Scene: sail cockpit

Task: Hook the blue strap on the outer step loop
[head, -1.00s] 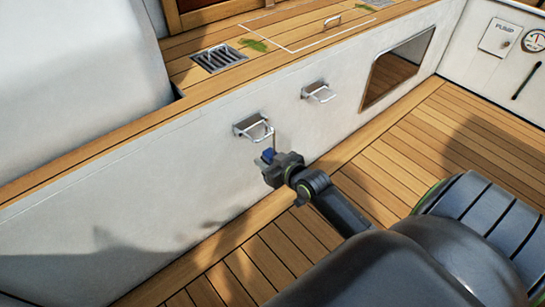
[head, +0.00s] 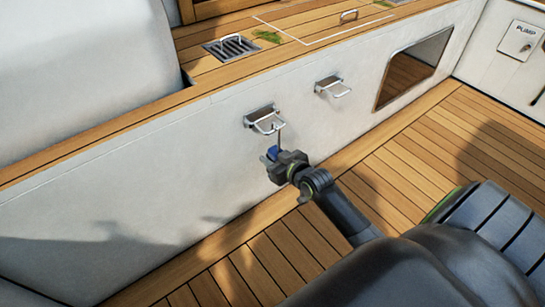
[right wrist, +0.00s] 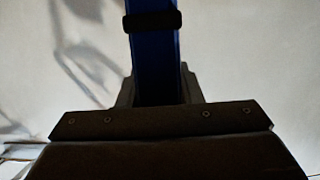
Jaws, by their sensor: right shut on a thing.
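Two metal step loops stick out from the white cockpit wall in the head view: a nearer left one (head: 265,121) and a farther right one (head: 332,88). I cannot tell from the picture which is the outer one. My right gripper (head: 273,158) is just below the nearer loop, shut on the blue strap (head: 272,152). A thin metal hook (head: 279,137) rises from there beside the loop's right end; I cannot tell whether it touches. In the right wrist view the blue strap (right wrist: 154,62) stands upright from the jaws, with a black band across it. My left gripper is not in view.
The white wall (head: 150,190) meets a teak deck (head: 400,160) at its foot. Above it are a teak ledge with a drain grate (head: 231,46) and a small handle (head: 348,16). A dark recess (head: 413,68) opens in the wall at the right.

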